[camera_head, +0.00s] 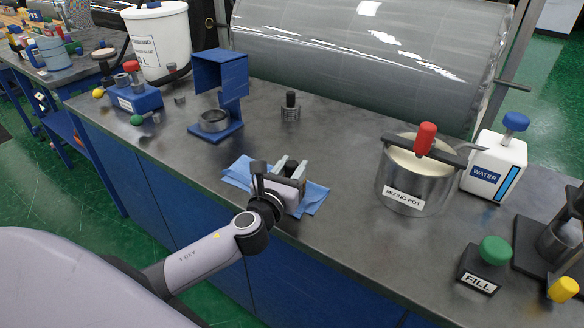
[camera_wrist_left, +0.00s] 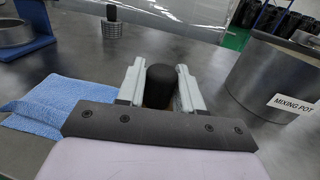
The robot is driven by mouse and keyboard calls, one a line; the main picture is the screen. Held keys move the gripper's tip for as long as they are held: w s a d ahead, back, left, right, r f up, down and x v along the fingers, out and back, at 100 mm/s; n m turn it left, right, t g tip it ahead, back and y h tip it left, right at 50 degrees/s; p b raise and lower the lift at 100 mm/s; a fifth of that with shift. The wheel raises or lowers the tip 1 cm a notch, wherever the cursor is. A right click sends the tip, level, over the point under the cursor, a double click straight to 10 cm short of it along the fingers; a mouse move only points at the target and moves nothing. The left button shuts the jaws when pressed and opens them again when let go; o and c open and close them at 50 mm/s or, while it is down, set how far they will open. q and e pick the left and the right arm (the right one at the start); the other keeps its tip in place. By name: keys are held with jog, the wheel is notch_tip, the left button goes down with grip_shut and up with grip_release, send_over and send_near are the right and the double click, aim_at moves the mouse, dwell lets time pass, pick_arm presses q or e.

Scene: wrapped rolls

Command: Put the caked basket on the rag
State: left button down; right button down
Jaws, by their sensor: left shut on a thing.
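The blue rag (camera_head: 236,173) lies flat near the front edge of the bench and shows on both sides of my left gripper (camera_head: 290,168). The rag also shows in the left wrist view (camera_wrist_left: 50,108). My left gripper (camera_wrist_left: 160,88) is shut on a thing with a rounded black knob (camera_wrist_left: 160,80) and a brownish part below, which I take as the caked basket. Its lower part is hidden by my gripper. It is over or close to the rag; I cannot tell whether it touches it. My right gripper is not in view.
The mixing pot (camera_head: 412,182) stands to the right, with a water jug (camera_head: 496,165) behind it. A small black-knobbed cylinder (camera_head: 290,108) and a blue stand (camera_head: 218,90) stand behind the rag. A large wrapped roll (camera_head: 370,55) lies along the back.

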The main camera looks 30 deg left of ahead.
pick_arm(q)
jog(key=shift+f, duration=0.3)
jog(key=c, duration=0.7)
grip_release()
jog(key=shift+c, duration=0.2)
